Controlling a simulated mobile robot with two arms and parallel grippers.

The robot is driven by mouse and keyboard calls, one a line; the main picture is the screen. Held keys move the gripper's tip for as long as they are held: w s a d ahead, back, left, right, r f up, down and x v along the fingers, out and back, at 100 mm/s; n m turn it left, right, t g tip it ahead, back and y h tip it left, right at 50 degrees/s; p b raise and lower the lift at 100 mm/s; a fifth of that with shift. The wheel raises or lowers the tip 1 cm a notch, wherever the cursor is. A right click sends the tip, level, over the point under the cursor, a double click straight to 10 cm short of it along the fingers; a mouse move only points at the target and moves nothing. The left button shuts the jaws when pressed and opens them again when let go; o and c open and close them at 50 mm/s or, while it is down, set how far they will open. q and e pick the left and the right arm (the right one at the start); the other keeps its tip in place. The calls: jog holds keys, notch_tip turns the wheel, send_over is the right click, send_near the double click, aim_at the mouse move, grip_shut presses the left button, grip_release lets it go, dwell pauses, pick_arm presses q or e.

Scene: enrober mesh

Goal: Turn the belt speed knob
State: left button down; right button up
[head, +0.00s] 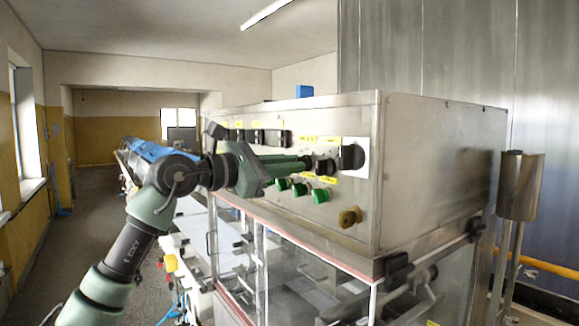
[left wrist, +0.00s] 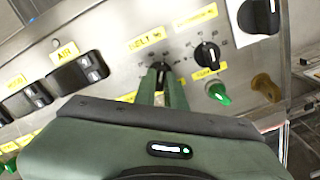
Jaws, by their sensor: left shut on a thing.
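The belt speed knob (left wrist: 160,67) is a small black knob below a yellow label starting with "BELT" on the steel control panel (left wrist: 120,24). My left gripper (left wrist: 161,80) is shut on this knob, with one green finger on each side of it in the left wrist view. In the head view my left gripper (head: 304,163) reaches from the left to the panel face, and its fingers largely hide the knob. My right gripper is in neither view.
A similar black knob (left wrist: 207,53) sits close to the right, with a larger black switch (left wrist: 258,16) beyond. Green buttons (head: 320,195) and a brass-coloured knob (head: 349,216) lie below. Black switches (left wrist: 79,73) line the left. Clear guard panels (head: 285,262) stand under the panel.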

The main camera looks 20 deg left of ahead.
pick_arm(q)
jog(key=shift+a+r+n+b, duration=0.1)
jog(key=shift+n+b, duration=0.4)
jog(key=shift+n, duration=2.7)
jog(key=c, duration=1.5)
grip_release()
